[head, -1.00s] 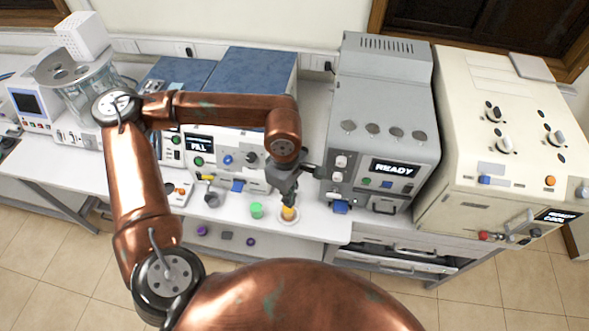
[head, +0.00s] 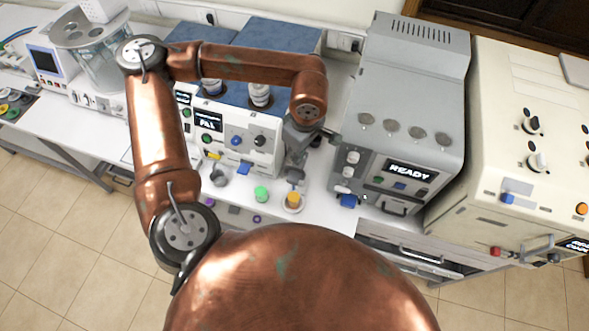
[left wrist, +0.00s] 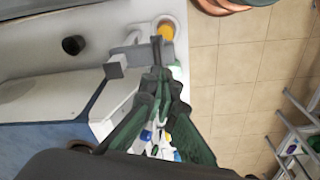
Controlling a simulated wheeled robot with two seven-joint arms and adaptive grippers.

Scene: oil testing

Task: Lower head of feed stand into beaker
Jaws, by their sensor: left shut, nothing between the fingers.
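A small beaker with orange contents (head: 292,200) stands on a pale round base near the bench's front edge. It also shows at the top of the left wrist view (left wrist: 165,31). The grey head of the feed stand (head: 295,176) is just behind and above the beaker in the head view; whether it reaches inside I cannot tell. Grey stand parts (left wrist: 131,50) lie beside the beaker in the left wrist view. My left gripper (head: 297,157) is shut and empty, close behind the stand head. Its dark green fingers (left wrist: 162,80) come together close to the stand.
A grey machine reading READY (head: 408,172) stands right of the stand. A white machine with a blue top (head: 232,140) is behind it. A green item (head: 262,193) and a grey cup-like item (head: 219,175) are left of the beaker. The bench's front edge is close.

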